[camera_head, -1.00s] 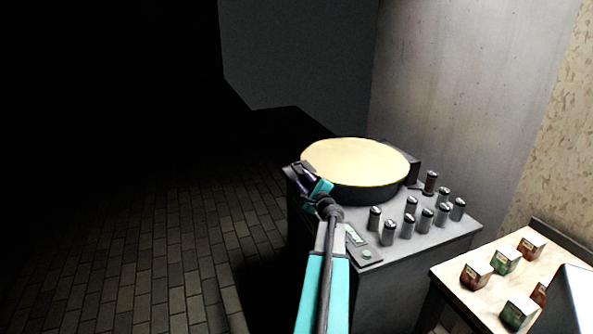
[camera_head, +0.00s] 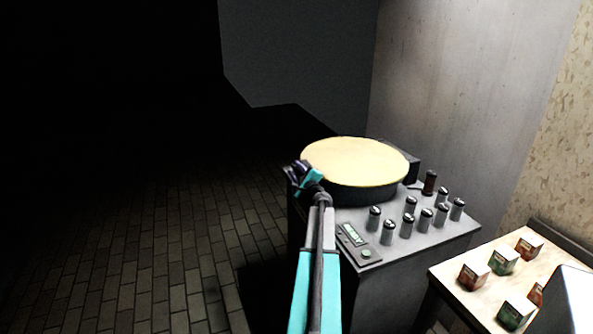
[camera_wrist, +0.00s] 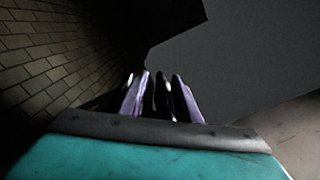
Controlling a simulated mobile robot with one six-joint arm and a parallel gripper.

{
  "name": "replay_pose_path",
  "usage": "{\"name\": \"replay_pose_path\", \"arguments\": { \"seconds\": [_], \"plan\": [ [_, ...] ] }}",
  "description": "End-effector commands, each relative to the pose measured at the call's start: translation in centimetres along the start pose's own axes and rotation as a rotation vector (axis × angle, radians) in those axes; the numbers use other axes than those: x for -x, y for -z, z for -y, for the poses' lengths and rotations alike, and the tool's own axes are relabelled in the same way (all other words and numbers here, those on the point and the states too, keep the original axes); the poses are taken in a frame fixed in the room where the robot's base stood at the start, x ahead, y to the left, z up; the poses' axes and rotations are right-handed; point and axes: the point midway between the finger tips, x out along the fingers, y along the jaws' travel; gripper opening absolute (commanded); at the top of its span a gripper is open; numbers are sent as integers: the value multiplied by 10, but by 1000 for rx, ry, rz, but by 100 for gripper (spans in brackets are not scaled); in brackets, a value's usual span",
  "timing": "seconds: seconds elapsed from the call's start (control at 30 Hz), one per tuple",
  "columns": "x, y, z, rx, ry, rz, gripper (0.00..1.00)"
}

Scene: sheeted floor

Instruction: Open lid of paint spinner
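The paint spinner (camera_head: 400,255) is a grey box-shaped machine right of centre in the head view. Its round lid (camera_head: 355,158) has a pale yellow top and lies level and closed over a dark round base. My gripper (camera_head: 292,171) is at the lid's left edge, near the machine's left rim; I cannot tell whether it touches the lid. In the wrist view, the two purple-and-dark fingers (camera_wrist: 162,90) stand a little apart, with nothing clearly held between them. The lid is not clearly visible in that view.
Several capped cylinders (camera_head: 409,224) and a small green-lit panel (camera_head: 352,234) are on the machine's top, right of my arm. A table (camera_head: 478,302) with several small boxes stands at the lower right. A wall is behind. The brick floor (camera_head: 150,260) at left is clear.

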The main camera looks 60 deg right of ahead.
Motion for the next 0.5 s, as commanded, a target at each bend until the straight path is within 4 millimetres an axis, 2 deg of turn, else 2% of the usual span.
{"name": "replay_pose_path", "arguments": {
  "seconds": [0.3, 0.47, 0.5],
  "plan": [
    [-1, 0, 0, 0, 0, 0, 29],
    [-1, 0, 0, 0, -1, 0, 2],
    [-1, 0, -1, 0, -1, 0, 0]
  ]
}}
